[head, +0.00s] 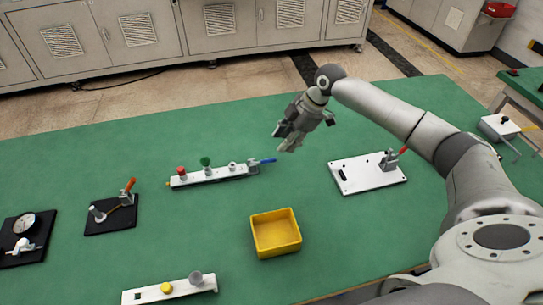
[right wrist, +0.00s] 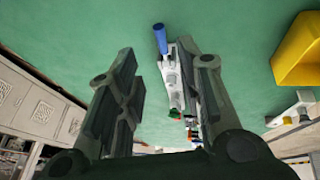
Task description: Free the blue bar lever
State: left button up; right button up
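The blue bar lever (head: 266,161) sticks out to the right from the end of a white rail (head: 215,175) on the green table. The rail also carries a red knob, a green knob and a pale fitting. My right gripper (head: 285,138) is above the table, up and to the right of the lever, apart from it. In the right wrist view the lever (right wrist: 160,38) shows beyond the gap between the two spread fingers (right wrist: 165,100), with nothing between them. My left gripper is in neither view.
A yellow bin (head: 276,233) stands in front of the rail. A white plate with a red-handled clamp (head: 367,174) lies to the right. Black bases with an orange-handled device (head: 111,213) and a gauge (head: 28,240) are at left. A second white rail (head: 170,290) is at the front.

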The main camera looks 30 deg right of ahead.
aim_at(273, 160)
jog(key=p+x, duration=0.1)
jog(key=x, duration=0.8)
jog(key=shift+a, duration=0.1)
jog(key=shift+c, duration=0.4)
grip_shut()
